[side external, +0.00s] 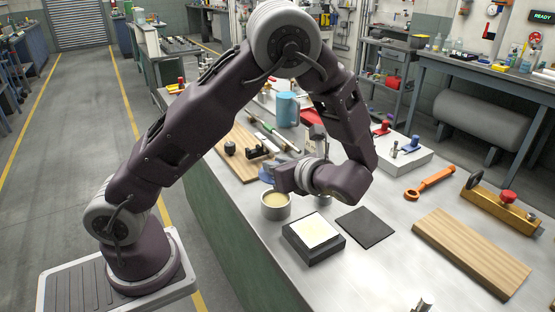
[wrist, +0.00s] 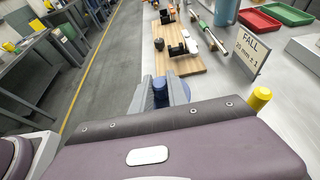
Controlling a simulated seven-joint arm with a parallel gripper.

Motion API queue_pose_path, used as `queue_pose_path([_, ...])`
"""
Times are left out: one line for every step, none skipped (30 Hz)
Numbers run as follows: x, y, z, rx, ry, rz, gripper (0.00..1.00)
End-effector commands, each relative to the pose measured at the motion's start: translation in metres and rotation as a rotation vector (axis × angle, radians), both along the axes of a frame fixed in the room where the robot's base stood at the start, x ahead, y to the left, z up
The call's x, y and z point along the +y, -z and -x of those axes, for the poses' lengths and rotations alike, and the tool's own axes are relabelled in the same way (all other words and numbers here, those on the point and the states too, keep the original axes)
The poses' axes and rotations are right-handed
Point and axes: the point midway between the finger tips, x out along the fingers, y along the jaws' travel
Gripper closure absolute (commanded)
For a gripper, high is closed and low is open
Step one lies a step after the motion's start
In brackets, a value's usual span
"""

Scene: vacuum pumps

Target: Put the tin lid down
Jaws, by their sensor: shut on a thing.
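My gripper (wrist: 160,91) is shut on a blue piece (wrist: 160,95), which looks like the tin lid. In the side view the lid (side external: 266,173) shows only as a blue edge beside my gripper (side external: 279,179), mostly hidden by it. The open tin (side external: 276,213) stands on the bench just below and in front of my gripper, with pale cream contents. The lid is apart from the tin and appears held above the bench; its exact height is hard to tell.
A black block with a cream pad (side external: 314,232) and a flat dark mat (side external: 366,227) lie right of the tin. A wooden board (side external: 240,163) with small parts lies behind. A sign (wrist: 249,52) stands close by. Bare bench lies nearer the camera.

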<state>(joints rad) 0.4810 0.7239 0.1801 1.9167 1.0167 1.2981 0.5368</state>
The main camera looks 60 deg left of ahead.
Motion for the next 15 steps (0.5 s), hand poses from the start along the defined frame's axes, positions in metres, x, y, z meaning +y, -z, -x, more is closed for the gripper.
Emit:
queue_pose_path([0.0, 0.0, 0.0, 0.0, 0.0, 0.0, 1.0])
queue_pose_path([0.0, 0.0, 0.0, 0.0, 0.0, 0.0, 1.0])
queue_pose_path([0.0, 0.0, 0.0, 0.001, 0.0, 0.001, 1.0])
queue_pose_path([-0.001, 0.0, 0.0, 0.002, 0.001, 0.001, 1.0])
queue_pose_path([-0.001, 0.002, 0.0, 0.003, 0.001, 0.001, 1.0])
queue_pose_path([-0.001, 0.005, 0.0, 0.003, 0.001, 0.001, 1.0])
queue_pose_path([-0.001, 0.008, 0.0, 0.003, 0.001, 0.001, 1.0])
queue_pose_path([-0.001, 0.012, 0.0, 0.004, 0.002, 0.001, 1.0])
queue_pose_path([-0.001, 0.017, 0.0, 0.005, 0.002, 0.0, 1.0])
queue_pose_path([-0.001, 0.02, 0.0, 0.004, 0.001, 0.0, 1.0])
queue_pose_path([-0.001, 0.024, 0.0, 0.005, 0.001, 0.0, 1.0])
queue_pose_path([-0.001, 0.029, 0.0, 0.005, 0.002, 0.001, 1.0])
queue_pose_path([-0.001, 0.033, 0.0, 0.004, 0.002, 0.0, 1.0])
queue_pose_path([-0.001, 0.036, 0.0, 0.004, 0.002, 0.0, 1.0])
queue_pose_path([-0.001, 0.04, 0.0, 0.004, 0.002, 0.0, 1.0])
